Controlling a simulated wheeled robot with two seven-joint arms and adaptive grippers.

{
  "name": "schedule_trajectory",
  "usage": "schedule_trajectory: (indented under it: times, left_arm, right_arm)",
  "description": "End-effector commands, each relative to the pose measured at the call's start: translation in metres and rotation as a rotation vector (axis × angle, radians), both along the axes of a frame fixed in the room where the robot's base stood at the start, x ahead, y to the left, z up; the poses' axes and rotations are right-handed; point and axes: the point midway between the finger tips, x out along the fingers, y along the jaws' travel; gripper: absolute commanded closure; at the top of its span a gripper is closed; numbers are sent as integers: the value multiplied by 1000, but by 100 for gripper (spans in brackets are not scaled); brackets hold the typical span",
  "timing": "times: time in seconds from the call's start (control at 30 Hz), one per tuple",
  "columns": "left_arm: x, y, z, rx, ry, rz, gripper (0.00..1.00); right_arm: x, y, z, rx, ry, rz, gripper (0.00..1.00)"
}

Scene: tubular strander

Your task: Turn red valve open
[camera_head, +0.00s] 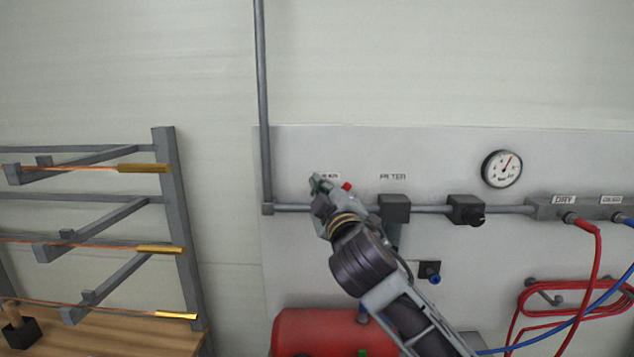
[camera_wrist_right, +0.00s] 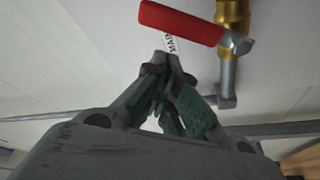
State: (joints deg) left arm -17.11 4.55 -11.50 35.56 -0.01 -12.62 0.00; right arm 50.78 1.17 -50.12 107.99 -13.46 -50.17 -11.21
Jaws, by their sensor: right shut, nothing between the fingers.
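The red valve handle (camera_wrist_right: 180,22) is a lever that lies across the top of the right wrist view. Its right end joins a grey piece at the brass valve body (camera_wrist_right: 232,14). In the head view only a small red bit of the handle (camera_head: 347,187) shows beside my right gripper (camera_head: 316,180), which hides the rest of the valve. My right gripper, also in the wrist view (camera_wrist_right: 168,62), is shut and empty, its fingertips just below the lever in that picture. I cannot tell whether they touch it. My left gripper is not in view.
A gauge (camera_head: 502,169) hangs above. A red tank (camera_head: 318,333) is below; a rack (camera_head: 175,220) stands left.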

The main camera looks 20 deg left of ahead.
Motion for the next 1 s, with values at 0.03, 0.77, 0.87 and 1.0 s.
schedule_trajectory:
  times: [0.03,0.77,0.87,1.0]
  left_arm:
    - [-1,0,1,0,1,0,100]
    - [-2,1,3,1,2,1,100]
    - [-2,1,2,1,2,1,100]
    - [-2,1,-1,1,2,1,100]
  right_arm:
    - [2,-4,-2,-1,1,-2,100]
    - [4,-14,-10,2,1,0,100]
    - [4,-16,-11,7,2,0,100]
    - [4,-22,-12,27,9,-1,100]
